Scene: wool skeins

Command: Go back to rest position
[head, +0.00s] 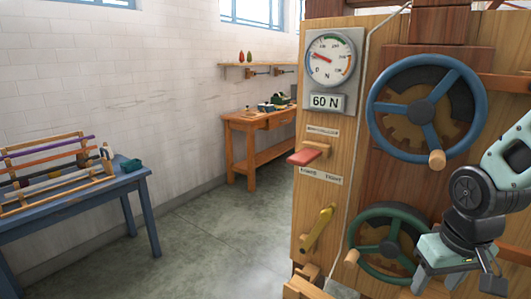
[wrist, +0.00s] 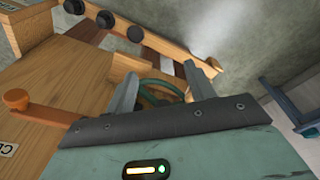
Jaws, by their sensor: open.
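My gripper (head: 455,282) is at the lower right of the head view, in front of the wooden machine (head: 340,215). It points down, with its two grey fingers spread apart and nothing between them. In the wrist view my gripper (wrist: 168,75) also shows open and empty. Part of a green handwheel (wrist: 160,92) shows beyond the fingers there. The green handwheel (head: 362,240) is left of my gripper in the head view, and its right side is partly hidden by my gripper.
A blue handwheel (head: 425,80) with a wooden knob is above. A gauge (head: 328,58) with a "60 N" plate, a red lever (head: 305,157) and a yellow handle (head: 318,228) are on the panel. A blue table (head: 75,205) with skeins and a wooden workbench (head: 258,122) stand beyond open floor (head: 205,235).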

